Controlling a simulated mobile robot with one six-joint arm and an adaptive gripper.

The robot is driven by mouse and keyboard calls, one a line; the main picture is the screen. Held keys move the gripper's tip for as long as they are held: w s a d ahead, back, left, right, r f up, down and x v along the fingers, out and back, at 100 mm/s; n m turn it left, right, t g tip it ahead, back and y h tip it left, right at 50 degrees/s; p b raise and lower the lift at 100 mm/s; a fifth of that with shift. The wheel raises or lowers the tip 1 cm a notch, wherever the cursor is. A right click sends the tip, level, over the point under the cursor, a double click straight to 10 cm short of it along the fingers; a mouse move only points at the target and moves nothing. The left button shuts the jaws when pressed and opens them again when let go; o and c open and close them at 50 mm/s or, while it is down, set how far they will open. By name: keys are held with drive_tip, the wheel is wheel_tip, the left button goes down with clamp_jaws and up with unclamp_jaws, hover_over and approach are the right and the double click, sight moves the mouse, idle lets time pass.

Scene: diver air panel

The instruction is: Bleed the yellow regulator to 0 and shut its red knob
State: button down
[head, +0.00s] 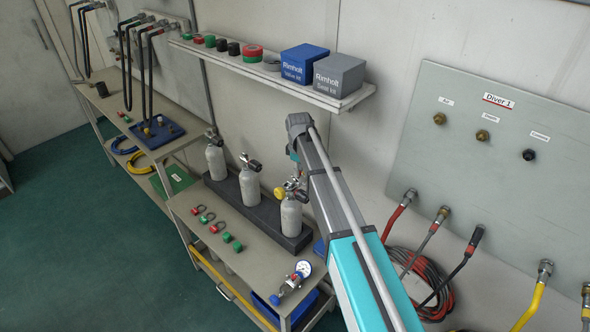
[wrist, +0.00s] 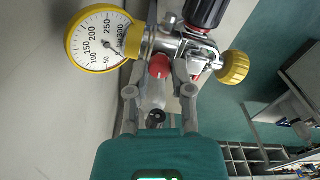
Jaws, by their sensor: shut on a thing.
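The yellow regulator (wrist: 186,45) fills the top of the wrist view, with a yellow-rimmed gauge (wrist: 97,38) at left and a yellow knob (wrist: 233,67) at right. The gauge's dark needle is too small to read surely. The red knob (wrist: 160,67) faces me below the metal body. My gripper (wrist: 161,76) is shut on the red knob, one finger on each side. In the head view, the regulator (head: 280,191) sits on top of the nearest grey cylinder (head: 291,215). My arm hides part of it and the gripper's fingers.
Two more cylinders (head: 250,188) stand in the same dark rack (head: 230,198). Red and green rings and caps (head: 215,227) and a blue-and-white gauge piece (head: 291,282) lie on the bench. A shelf (head: 345,101) with boxes hangs above. The Diver 1 panel (head: 470,170) with hoses is at right.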

drive_tip(key=m, duration=0.9)
drive_tip(key=shift+m, duration=0.4)
drive_tip(key=m, duration=0.5)
drive_tip(key=shift+m, duration=2.5)
drive_tip(key=c, duration=0.5)
unclamp_jaws()
